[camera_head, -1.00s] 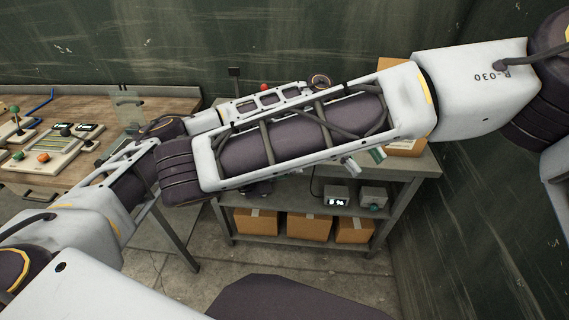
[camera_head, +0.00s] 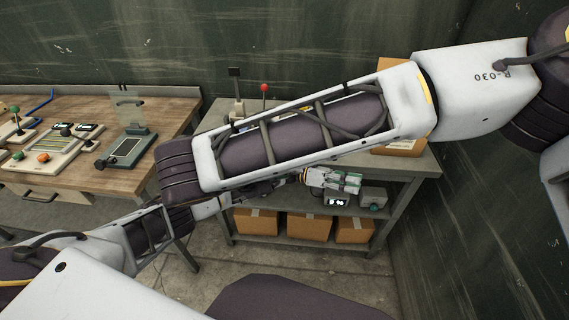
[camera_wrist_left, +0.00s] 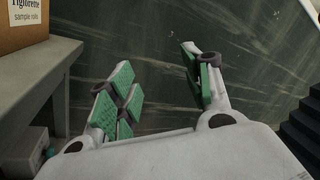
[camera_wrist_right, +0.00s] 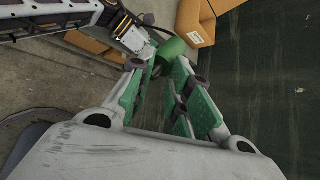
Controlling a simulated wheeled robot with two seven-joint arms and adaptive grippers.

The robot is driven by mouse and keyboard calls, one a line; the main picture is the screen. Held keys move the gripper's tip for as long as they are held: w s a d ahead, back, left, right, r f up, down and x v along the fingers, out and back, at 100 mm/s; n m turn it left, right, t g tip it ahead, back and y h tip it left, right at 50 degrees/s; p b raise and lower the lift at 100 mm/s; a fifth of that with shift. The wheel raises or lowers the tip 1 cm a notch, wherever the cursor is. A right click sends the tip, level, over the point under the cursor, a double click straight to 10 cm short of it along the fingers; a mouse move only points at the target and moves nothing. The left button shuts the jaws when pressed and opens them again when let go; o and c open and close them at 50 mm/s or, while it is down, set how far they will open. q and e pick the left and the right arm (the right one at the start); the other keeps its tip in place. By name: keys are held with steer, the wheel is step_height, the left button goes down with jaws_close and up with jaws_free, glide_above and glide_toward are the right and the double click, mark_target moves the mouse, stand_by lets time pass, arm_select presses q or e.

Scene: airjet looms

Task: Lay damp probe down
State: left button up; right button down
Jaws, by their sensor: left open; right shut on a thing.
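My left gripper (camera_head: 349,181) is open and empty at the shelf unit, beside the small meter (camera_head: 337,198) with a lit display. Its spread green pads also show in the left wrist view (camera_wrist_left: 160,88). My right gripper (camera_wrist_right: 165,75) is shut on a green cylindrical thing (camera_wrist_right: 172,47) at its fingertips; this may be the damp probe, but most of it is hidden. In the head view my right forearm hides that gripper.
A grey box with a teal knob (camera_head: 373,198) stands right of the meter. Cardboard boxes (camera_head: 309,227) fill the bottom shelf. A wooden bench (camera_head: 88,185) at left carries control devices. A red-topped lever (camera_head: 264,88) stands on the unit's top.

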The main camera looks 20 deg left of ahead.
arm_select(q)
steer(key=w+a+f+n+t+y, duration=0.2)
steer(key=a+f+n+t+y, duration=0.15)
steer(key=f+n+t, duration=0.45)
steer(key=w+a+f+n+t+y, duration=0.2)
steer(key=a+f+n+t, duration=0.25)
steer(key=f+n, duration=0.6)
steer(key=s+a+f+n+y, duration=0.4)
steer(key=a+f+n, duration=0.2)
steer(key=f, duration=0.4)
steer(key=s+a+f+n+y, duration=0.35)
steer(key=a+f+n, duration=0.25)
steer(key=f, duration=0.5)
steer(key=s+a+f+n+g+y, duration=0.2)
steer(key=s+a+f+n, duration=0.2)
steer(key=s+f, duration=0.5)
steer(key=s+a+f+n+g+y, duration=0.3)
steer(key=s+a+f+n, duration=0.15)
steer(key=s, duration=0.75)
steer(key=s+a+f+n+g+y, duration=0.2)
steer(key=s+a+f+n, duration=0.15)
steer(key=s+f, duration=0.55)
steer(key=s+a+f+n+g, duration=0.1)
steer(key=s+a+n+g, duration=0.1)
steer(key=s, duration=1.4)
steer(key=shift+a+g+y, duration=0.3)
steer(key=shift+a+g, duration=0.1)
steer(key=shift+g, duration=0.15)
steer(key=shift+n, duration=0.25)
